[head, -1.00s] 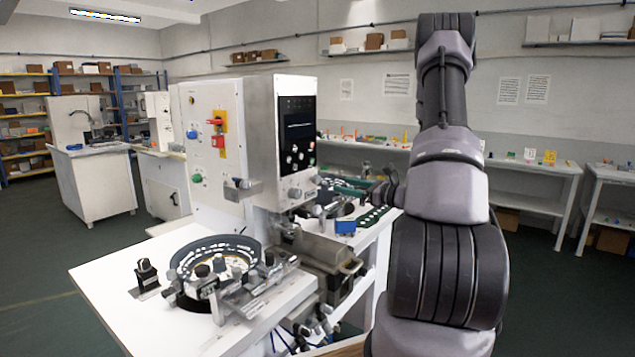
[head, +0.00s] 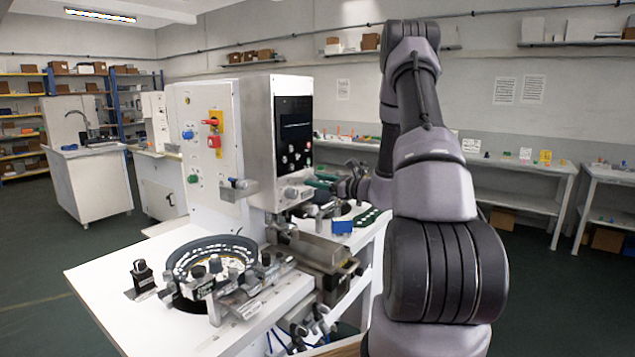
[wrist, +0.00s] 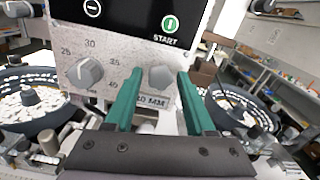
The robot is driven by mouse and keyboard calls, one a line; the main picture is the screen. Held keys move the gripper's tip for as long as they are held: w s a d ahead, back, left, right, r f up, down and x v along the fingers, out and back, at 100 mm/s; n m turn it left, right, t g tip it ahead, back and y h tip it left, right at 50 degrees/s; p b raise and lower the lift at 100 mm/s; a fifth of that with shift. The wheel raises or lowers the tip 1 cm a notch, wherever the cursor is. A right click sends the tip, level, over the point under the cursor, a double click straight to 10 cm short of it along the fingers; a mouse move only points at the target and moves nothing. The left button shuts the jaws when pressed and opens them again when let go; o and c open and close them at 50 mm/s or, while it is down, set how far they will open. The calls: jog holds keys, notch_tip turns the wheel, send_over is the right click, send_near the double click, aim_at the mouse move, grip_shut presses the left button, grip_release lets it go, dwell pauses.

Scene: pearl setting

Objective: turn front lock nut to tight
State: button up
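In the wrist view the front panel of the machine carries a grey, rounded nut (wrist: 161,78), which I take for the front lock nut. It sits right of a grey pointer knob (wrist: 85,73) on a numbered scale. My gripper (wrist: 159,92) is open, with its two green fingers apart. The fingertips appear to the left and right of the nut; whether they touch it I cannot tell. In the head view my gripper (head: 322,184) is at the machine's front, and the nut is not clearly visible there.
A black bowl with white pieces (wrist: 240,110) stands at right. In the head view, another round bowl (head: 211,258) and a blue block (head: 341,227) are on the white bench (head: 110,292).

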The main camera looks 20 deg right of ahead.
grip_shut()
